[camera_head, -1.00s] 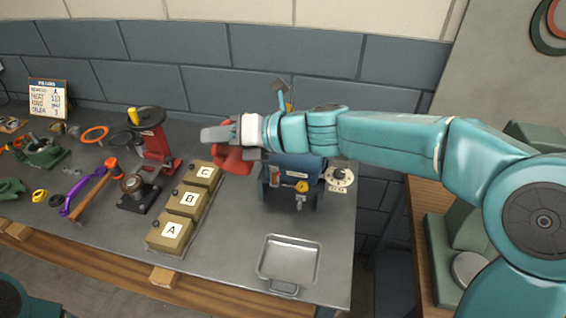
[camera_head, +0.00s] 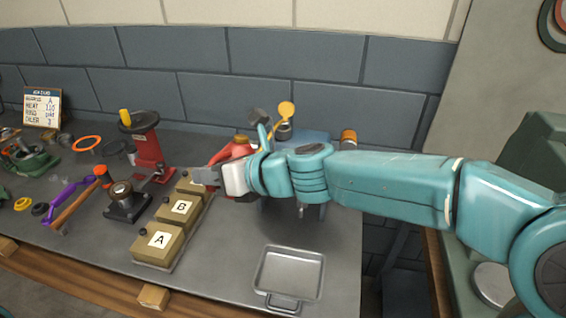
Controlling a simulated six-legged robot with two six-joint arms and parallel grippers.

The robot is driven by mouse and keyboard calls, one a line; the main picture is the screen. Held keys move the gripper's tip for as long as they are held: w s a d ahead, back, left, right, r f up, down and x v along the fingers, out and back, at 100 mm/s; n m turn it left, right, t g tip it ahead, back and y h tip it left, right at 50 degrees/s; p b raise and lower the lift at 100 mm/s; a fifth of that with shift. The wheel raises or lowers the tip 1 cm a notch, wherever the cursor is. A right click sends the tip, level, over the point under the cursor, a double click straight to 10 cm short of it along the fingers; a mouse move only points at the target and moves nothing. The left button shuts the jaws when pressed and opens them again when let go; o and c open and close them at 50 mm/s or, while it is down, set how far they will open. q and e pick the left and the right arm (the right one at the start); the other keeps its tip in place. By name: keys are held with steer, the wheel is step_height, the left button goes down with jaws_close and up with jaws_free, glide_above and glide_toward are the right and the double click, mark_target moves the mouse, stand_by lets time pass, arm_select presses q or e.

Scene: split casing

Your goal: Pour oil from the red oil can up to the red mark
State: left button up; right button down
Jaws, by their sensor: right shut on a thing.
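The red oil can (camera_head: 236,151) with a brass-coloured cap shows just behind and above my right gripper (camera_head: 207,176). My right gripper is shut, with the can at its jaws. The grip itself is partly hidden by the gripper body. The blue casing (camera_head: 306,137) stands behind my right forearm, which covers most of its front. A yellow round-topped piece (camera_head: 286,109) stands up at the casing. No red mark can be made out. My left gripper is out of view.
Boxes A (camera_head: 157,243) and B (camera_head: 180,208) and a mostly covered third box stand in front of the gripper. A red press (camera_head: 147,150) is left of the can. An empty metal tray (camera_head: 290,268) lies at the front right, with bare bench around it.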

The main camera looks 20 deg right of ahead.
steer(key=s+a+r+n+t+h+p, duration=0.1)
steer(key=s+a+r+n+p, duration=0.1)
steer(key=s+a+r+p, duration=0.1)
step_height(320, 180, up, 3)
steer(key=shift+a+r+n+h+p, duration=0.1)
steer(key=shift+a+n+h+p, duration=0.3)
steer(key=shift+p, duration=0.55)
